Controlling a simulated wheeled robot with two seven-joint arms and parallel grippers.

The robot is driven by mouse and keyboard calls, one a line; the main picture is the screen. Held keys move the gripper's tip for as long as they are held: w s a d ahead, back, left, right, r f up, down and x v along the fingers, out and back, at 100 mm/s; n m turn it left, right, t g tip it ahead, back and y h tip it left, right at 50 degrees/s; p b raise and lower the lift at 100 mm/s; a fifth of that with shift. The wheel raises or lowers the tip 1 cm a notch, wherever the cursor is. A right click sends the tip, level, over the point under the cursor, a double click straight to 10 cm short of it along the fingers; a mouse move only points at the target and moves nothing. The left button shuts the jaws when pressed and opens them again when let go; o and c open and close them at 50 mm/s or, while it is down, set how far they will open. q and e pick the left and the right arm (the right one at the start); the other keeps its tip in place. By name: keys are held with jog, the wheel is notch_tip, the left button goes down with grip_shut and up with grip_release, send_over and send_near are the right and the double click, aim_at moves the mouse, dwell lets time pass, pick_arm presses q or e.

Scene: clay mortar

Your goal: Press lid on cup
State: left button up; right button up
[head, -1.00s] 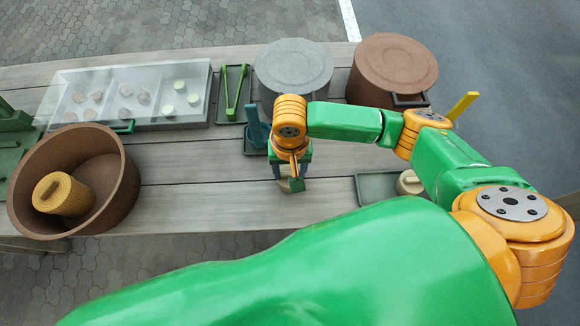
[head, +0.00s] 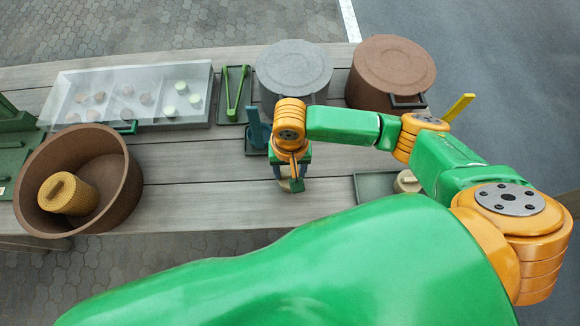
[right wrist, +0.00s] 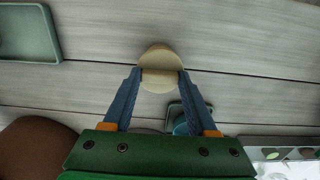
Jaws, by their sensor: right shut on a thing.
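My right gripper (head: 291,180) points down over the front middle of the table. In the right wrist view its two blue fingers (right wrist: 160,76) are shut on the raised grip of a round cream lid (right wrist: 160,54). A little of the cream piece shows beside the fingers in the head view (head: 285,185). I cannot tell whether a cup is under the lid or whether they touch. Another cream round piece (head: 406,181) stands by the green-grey tray at the right, partly hidden by my right arm. My left gripper is out of view.
The green-grey tray (head: 366,188) lies right of the gripper. A blue scoop-like thing (head: 255,128) on a dark tray stands just behind it. Grey (head: 292,66) and brown (head: 392,68) lidded pots stand at the back. A large brown bowl (head: 120,195) holds a woven yellow container. The table left of the gripper is clear.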

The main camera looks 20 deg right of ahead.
jog(key=shift+f+p, duration=0.3)
dwell(0.8)
jog(key=shift+f+p, duration=0.15)
jog(key=shift+p, duration=0.3)
jog(key=o, duration=1.5)
notch_tip(320, 180, up, 6)
jog(key=p, duration=0.8)
